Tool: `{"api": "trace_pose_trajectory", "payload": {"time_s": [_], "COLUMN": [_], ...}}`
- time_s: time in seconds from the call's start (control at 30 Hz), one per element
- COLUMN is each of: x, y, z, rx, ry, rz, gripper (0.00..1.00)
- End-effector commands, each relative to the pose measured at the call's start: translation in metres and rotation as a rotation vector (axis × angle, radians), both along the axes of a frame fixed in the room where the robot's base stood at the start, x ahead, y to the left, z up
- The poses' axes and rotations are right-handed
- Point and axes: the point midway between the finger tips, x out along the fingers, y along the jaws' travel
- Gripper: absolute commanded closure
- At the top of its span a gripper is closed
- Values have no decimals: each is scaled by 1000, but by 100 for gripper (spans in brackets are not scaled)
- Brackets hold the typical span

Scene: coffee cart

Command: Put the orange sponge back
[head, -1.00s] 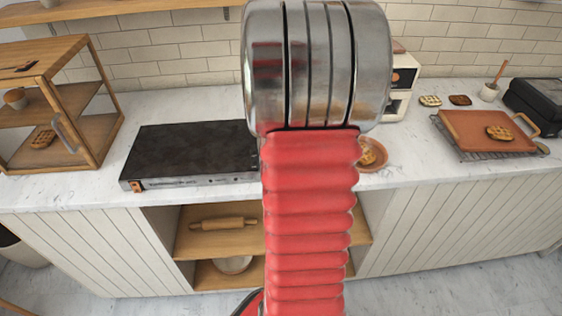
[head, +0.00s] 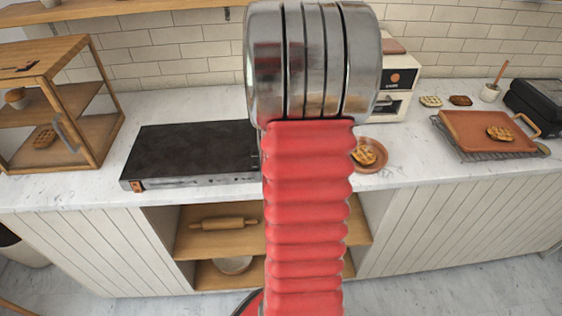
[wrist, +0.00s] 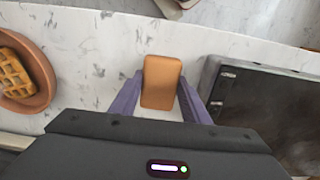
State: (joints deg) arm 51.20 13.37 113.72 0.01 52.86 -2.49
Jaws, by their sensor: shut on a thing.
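The orange sponge (wrist: 161,82) is a rounded block between the purple fingers of my gripper (wrist: 160,97) in the wrist view. My gripper is shut on it, with a finger along each side. Pale marble counter shows around it. Whether the sponge touches the counter I cannot tell. In the head view my own red and silver arm stands in front, so the gripper and the sponge are hidden.
A black griddle (head: 190,151) lies on the counter left of my arm, and a clay plate with a waffle (head: 369,154) right of it. A coffee machine (head: 398,85) stands behind. A wooden case (head: 60,105) is at left, an orange tray (head: 478,130) at right.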

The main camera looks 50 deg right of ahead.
Motion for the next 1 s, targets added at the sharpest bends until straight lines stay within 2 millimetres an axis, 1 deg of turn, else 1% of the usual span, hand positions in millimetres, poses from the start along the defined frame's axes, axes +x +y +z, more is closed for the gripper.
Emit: {"api": "trace_pose_trajectory", "payload": {"time_s": [0.03, 0.07, 0.3, 0.33, 0.67, 0.83, 1.0], "x": [0, 0, 0, 0, 0, 0, 0], "y": [0, 0, 0, 0, 0, -1, -1], "z": [-2, -2, -2, -2, 2, 17, 44], "rx": [1, 1, 1, 1, 0, -1, -2], "ry": [1, 1, 1, 1, 0, -1, -1], "rz": [0, 0, -1, -1, -1, -1, -1], "gripper": [79, 57, 40, 39, 39, 39, 39]}}
